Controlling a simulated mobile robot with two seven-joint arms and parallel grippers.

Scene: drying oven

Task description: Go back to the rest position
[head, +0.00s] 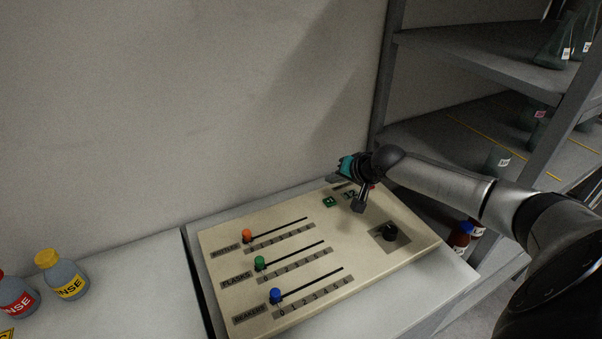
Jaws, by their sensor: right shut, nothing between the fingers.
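My right arm comes in from the right, and its gripper (359,207) is above the far right part of a beige control panel (330,262). The fingers point down and are shut and empty. Whether the fingertips touch the panel, I cannot tell. The panel has an orange slider (247,236), a green slider (260,263) and a blue slider (276,296), each at the left end of its slot. A black knob (390,232) is right of the gripper. My left gripper is out of view.
Two bottles, one with a yellow cap (68,278) and one with a red label (16,298), stand on the left table (130,270). A grey shelf (480,60) with flasks (556,45) rises at the right, near my arm. Brown bottles (460,238) stand below it.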

